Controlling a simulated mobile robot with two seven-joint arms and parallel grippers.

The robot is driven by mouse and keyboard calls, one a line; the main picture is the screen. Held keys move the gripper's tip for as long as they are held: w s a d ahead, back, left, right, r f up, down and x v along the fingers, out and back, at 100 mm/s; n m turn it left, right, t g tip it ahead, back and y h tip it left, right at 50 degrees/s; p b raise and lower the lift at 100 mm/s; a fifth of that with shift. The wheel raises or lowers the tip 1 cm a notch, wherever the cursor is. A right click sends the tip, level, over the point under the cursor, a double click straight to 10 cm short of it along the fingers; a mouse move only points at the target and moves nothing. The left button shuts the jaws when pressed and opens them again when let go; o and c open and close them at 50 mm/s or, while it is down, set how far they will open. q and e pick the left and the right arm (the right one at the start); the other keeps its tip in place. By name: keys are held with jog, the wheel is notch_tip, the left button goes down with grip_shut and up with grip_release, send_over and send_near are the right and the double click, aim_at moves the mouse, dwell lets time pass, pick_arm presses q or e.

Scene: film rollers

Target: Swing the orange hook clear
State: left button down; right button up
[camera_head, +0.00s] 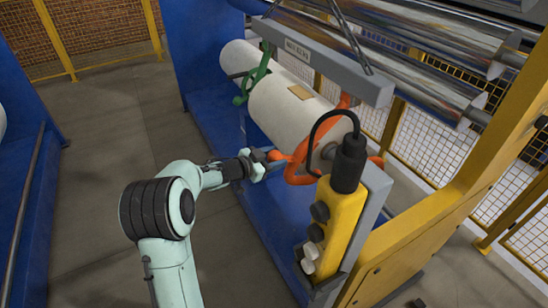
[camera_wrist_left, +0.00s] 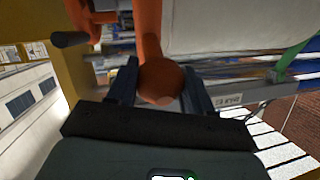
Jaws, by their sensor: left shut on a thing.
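The orange hook (camera_head: 300,155) hangs from the grey lifting beam (camera_head: 325,62) at the near end of the white film roll (camera_head: 285,108). My left gripper (camera_head: 274,161) is shut on the left tip of the orange hook. In the left wrist view, the rounded orange hook end (camera_wrist_left: 160,82) sits between the two dark fingers. A green hook (camera_head: 252,80) hangs from the beam's far end, around the roll. Part of the orange hook is hidden behind the black cable and the yellow pendant. My right gripper is not in view.
A yellow control pendant (camera_head: 335,220) with a black cable stands just right of the orange hook. A yellow frame (camera_head: 440,215) is at the right, and shiny rollers (camera_head: 430,40) lie behind. The blue machine side (camera_head: 215,130) is below the roll. Grey floor (camera_head: 110,120) is open at left.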

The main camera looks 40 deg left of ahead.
pick_arm(q)
jog(key=shift+c, duration=2.4)
grip_release()
jog(key=shift+w+r, duration=0.1)
jog(key=shift+r, duration=0.6)
jog(key=shift+d+f, duration=0.1)
jog(key=shift+f, duration=0.05)
jog(key=b+v, duration=0.1)
jog(key=v, duration=1.2)
jog(key=shift+s, duration=0.3)
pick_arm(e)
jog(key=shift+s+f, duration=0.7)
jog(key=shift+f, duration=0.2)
pick_arm(q)
jog(key=shift+f, duration=0.1)
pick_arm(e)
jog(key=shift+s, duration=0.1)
